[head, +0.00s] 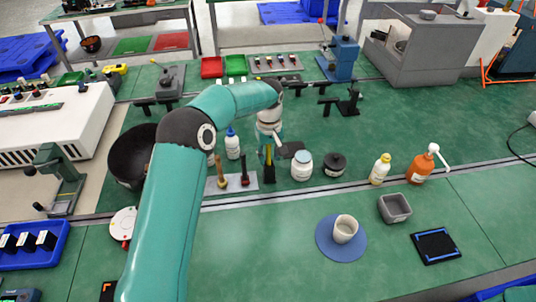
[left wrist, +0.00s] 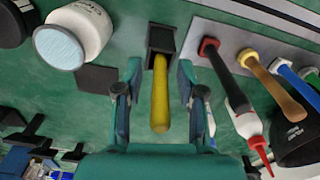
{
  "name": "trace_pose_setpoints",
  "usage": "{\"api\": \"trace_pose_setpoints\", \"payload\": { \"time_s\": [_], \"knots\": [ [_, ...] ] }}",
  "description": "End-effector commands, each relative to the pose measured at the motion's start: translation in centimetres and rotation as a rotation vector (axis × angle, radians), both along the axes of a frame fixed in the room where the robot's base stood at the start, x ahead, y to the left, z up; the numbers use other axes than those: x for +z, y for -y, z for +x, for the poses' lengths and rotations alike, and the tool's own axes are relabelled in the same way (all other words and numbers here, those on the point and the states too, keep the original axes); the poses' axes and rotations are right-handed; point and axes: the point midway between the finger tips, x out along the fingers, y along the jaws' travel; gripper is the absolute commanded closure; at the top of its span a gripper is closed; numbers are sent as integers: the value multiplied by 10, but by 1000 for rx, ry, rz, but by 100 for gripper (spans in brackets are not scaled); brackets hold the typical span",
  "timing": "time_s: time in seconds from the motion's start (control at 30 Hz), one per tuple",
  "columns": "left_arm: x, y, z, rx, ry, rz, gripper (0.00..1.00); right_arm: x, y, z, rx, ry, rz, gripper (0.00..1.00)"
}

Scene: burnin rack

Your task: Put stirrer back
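A yellow rod, which looks like the stirrer (left wrist: 160,95), stands with one end in a small square black holder (left wrist: 163,38). In the left wrist view the fingers of my left gripper (left wrist: 160,78) are open on either side of the rod, with green bench visible in both gaps. The rod's lower end is hidden inside the holder. My right gripper is not in view.
A tool strip (head: 236,185) with upright handled tools is left of the holder. A white jar (head: 302,167) and black round container (head: 334,165) are to its right. A beige cup (head: 345,228) stands on a blue disc (head: 327,246). The front bench around the disc is largely clear.

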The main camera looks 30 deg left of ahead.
Motion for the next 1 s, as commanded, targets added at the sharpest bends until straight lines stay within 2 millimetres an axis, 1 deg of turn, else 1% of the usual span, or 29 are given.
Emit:
{"api": "trace_pose_setpoints", "payload": {
  "time_s": [0.23,0.37,0.47,0.73,0.77,0.8,0.9,1.0],
  "knots": [
    [1,0,0,-1,0,0,60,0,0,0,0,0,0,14],
    [8,0,0,-1,1,0,60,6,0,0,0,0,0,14],
    [21,0,1,-1,3,0,60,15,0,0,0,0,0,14],
    [75,1,1,-1,3,0,60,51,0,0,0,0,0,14],
    [75,1,1,-1,4,0,60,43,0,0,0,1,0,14],
    [82,1,1,0,6,0,60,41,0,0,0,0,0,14],
    [99,0,1,-1,5,-1,60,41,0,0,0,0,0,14],
    [112,1,1,-2,4,-1,60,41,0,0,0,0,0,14]
  ]
}}
